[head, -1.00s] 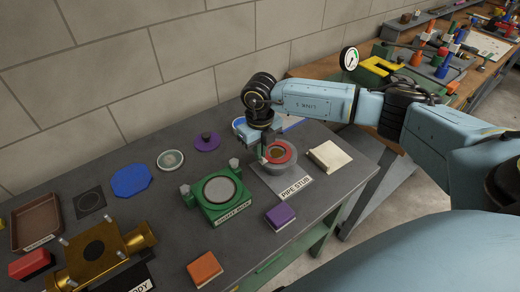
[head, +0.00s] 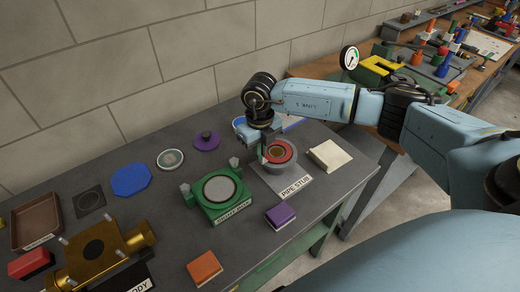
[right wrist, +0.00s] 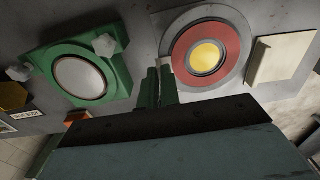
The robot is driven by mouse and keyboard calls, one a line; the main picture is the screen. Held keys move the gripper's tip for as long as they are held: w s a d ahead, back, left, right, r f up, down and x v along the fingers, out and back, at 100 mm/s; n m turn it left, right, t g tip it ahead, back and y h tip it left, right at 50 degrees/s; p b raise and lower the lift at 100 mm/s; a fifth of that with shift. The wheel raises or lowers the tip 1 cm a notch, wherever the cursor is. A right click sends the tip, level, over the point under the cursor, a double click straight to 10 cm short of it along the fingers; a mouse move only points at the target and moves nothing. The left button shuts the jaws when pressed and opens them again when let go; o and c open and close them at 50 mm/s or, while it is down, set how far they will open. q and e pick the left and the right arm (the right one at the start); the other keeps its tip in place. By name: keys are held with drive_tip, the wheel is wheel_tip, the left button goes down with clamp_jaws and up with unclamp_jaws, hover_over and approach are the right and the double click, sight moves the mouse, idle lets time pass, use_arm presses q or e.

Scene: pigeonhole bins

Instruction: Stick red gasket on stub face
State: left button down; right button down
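The red gasket (head: 290,156) is a flat ring lying over the top face of the grey pipe stub (head: 279,184), which has a "PIPE STUB" label in front. In the right wrist view the gasket (right wrist: 232,50) looks roughly centred around the yellow middle, with the grey stub rim (right wrist: 215,11) showing around it. I cannot tell whether it lies fully flat. My right gripper (head: 263,157) points down at the gasket's left edge. Its fingers (right wrist: 159,70) are close together and appear shut on that edge; the contact is partly hidden. My left gripper is not in view.
A green fixture (head: 205,207) with a round pale face stands left of the stub. A purple knobbed disc (head: 207,141) and a brass valve body (head: 100,257) are further left.

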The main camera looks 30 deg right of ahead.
drive_tip(key=c, duration=1.5)
unclamp_jaws()
drive_tip(key=shift+f, duration=0.1)
drive_tip(key=shift+c, duration=0.2)
wheel_tip(320, 180, up, 13)
drive_tip(key=shift+r, duration=0.2)
